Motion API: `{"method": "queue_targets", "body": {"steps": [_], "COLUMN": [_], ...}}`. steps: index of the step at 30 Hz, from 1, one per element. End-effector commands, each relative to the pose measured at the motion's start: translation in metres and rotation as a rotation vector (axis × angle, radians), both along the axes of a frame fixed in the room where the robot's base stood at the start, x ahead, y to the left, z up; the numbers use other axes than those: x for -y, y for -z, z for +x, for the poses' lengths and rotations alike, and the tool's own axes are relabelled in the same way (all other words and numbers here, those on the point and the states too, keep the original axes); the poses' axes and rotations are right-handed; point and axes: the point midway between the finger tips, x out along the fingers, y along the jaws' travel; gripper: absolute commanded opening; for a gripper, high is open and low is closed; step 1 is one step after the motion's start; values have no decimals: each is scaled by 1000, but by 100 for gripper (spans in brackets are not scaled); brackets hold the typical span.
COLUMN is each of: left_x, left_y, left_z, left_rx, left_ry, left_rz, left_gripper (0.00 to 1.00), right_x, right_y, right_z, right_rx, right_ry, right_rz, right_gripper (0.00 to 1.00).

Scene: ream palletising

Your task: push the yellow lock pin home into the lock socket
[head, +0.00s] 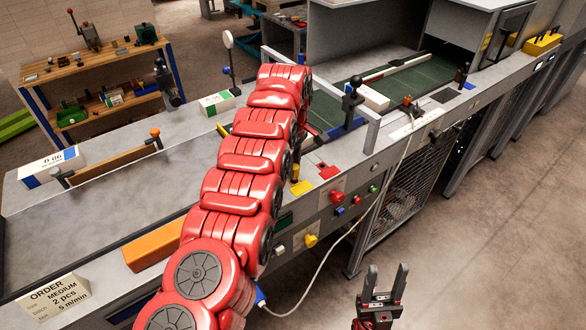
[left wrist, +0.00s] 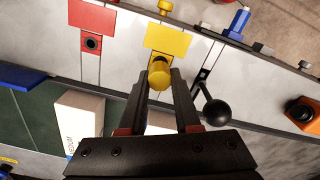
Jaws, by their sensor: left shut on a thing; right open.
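The yellow lock pin (left wrist: 159,76) shows in the left wrist view between the fingertips of my left gripper (left wrist: 160,82), which is shut on it. It stands just below a yellow plate (left wrist: 168,38) on the grey machine rail. In the head view the pin (head: 295,172) is a small yellow spot beside my red arm, which hides most of the left gripper. Any socket under the pin is hidden, and I cannot tell how deep the pin sits. A red plate with a dark round hole (left wrist: 92,43) lies to the left. My right gripper (head: 383,287) is open and empty above the floor.
A black ball-knobbed lever (left wrist: 216,112) stands close right of the left fingers. In the head view, a red button (head: 337,196) and a yellow knob (head: 311,240) sit on the front panel. A white cable (head: 345,232) hangs in front.

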Motion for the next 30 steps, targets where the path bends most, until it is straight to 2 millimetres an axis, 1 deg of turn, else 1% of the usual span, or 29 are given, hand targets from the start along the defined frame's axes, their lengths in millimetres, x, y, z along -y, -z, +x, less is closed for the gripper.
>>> {"method": "queue_targets", "body": {"steps": [4, 21, 30], "left_x": [0, -1, -1], "left_y": [-7, -32, -34], "left_z": [0, 0, 0], "left_rx": [-1, -1, -1], "left_ry": [0, -1, -1], "left_rz": [1, 1, 1], "left_gripper": [0, 0, 0], "right_x": [0, 0, 0], "right_y": [-1, -16, -16], "right_z": [0, 0, 0], "right_rx": [0, 0, 0], "right_ry": [0, 0, 0], "right_rz": [0, 0, 0], "right_gripper": [50, 50, 50]}}
